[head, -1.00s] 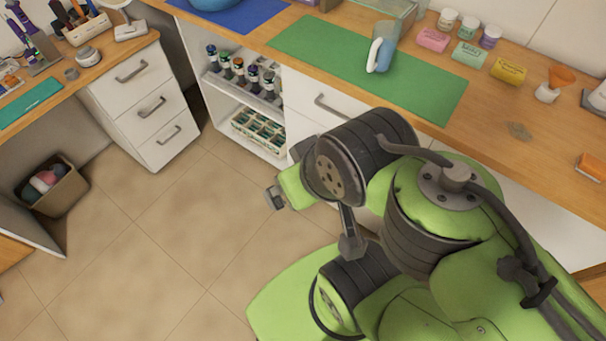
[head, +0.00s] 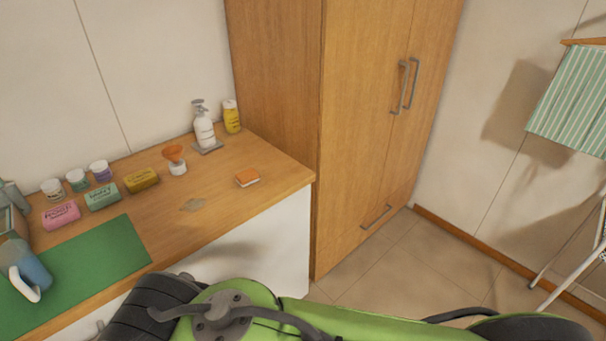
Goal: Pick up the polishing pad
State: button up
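A small orange block with a pale lower edge (head: 247,178), which looks like the polishing pad, lies flat on the wooden counter near its right end. A thin grey-brown diamond-shaped piece (head: 193,205) lies flat to its left; I cannot tell what it is. My gripper is out of the head view; only green and black links of my arm show along the bottom edge. Nothing covers the orange block.
Soap boxes (head: 102,196) and jars are left, beside a green mat (head: 100,262) with a blue-grey jug (head: 25,270). A tall wooden cabinet (head: 350,120) adjoins the counter's right end.

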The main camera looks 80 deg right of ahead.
aim_at(245, 177)
jog(key=z, duration=2.15)
jog(key=i+l+u, duration=0.15)
jog(key=u, duration=0.3)
jog(key=i+l+u, duration=0.15)
jog(key=l+u, duration=0.45)
jog(key=u, duration=0.25)
jog(key=i+l+u, duration=0.1)
jog(key=l+u, duration=0.55)
jog(key=u, duration=0.2)
jog(key=l+u, duration=0.3)
jog(key=u, duration=0.15)
jog(key=k, duration=0.05)
